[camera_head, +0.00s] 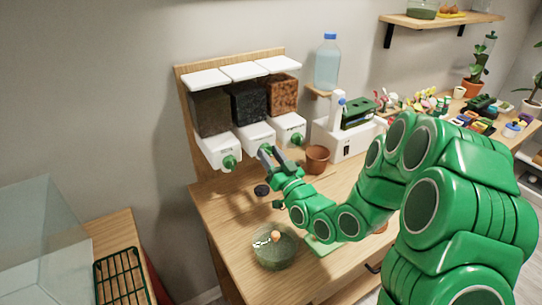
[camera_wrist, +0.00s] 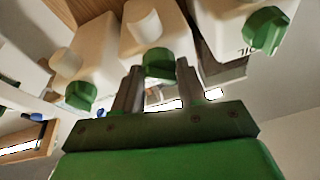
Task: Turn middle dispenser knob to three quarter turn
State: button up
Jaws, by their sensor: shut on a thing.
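Three dispensers hang in a row on a wooden back panel, each with a white base and a green knob. The middle dispenser (camera_head: 249,104) holds dark contents. Its green knob (camera_wrist: 159,62) sits between the two grey fingers of my gripper (camera_wrist: 158,84) in the wrist view. My gripper (camera_head: 272,154) is shut on this knob from the front. In the head view the fingers mostly hide the knob, so its turn angle is hard to read. The left dispenser's knob (camera_head: 230,162) and the right dispenser's knob (camera_head: 297,138) are clear of my gripper.
A brown pot (camera_head: 317,158) stands right of my gripper, beside a white machine (camera_head: 341,143). A small black item (camera_head: 262,190) and a glass bowl (camera_head: 276,248) are on the wooden counter (camera_head: 222,205) below. A blue-capped bottle (camera_head: 327,66) stands on a small shelf.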

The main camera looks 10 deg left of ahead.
jog(key=shift+r+m+t+h, duration=0.1)
jog(key=shift+m+t+h, duration=0.2)
jog(key=shift+m, duration=0.9)
jog(key=o, duration=1)
jog(key=shift+n+g+y, duration=0.4)
jog(key=shift+n, duration=1)
